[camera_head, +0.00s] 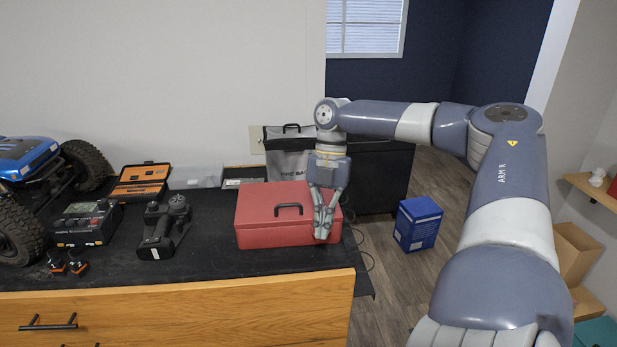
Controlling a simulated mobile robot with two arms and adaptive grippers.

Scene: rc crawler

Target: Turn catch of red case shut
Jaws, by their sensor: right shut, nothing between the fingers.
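The red case (265,221) sits on the dark bench mat near its right end, with its lid down and a black handle on top. My right gripper (322,234) points down at the front right corner of the case. Its fingers are shut with nothing between them, and they overlap the case's front right edge in the picture. I cannot tell whether they touch it. The catch is not visible; the fingers may be covering it. My left gripper is not in view.
Left of the case stand a transmitter (164,228), a charger (88,224), an open orange-black tool box (141,182) and a blue crawler (28,160). A grey fire bag (288,160) stands behind. A blue box (418,224) is on the floor at right.

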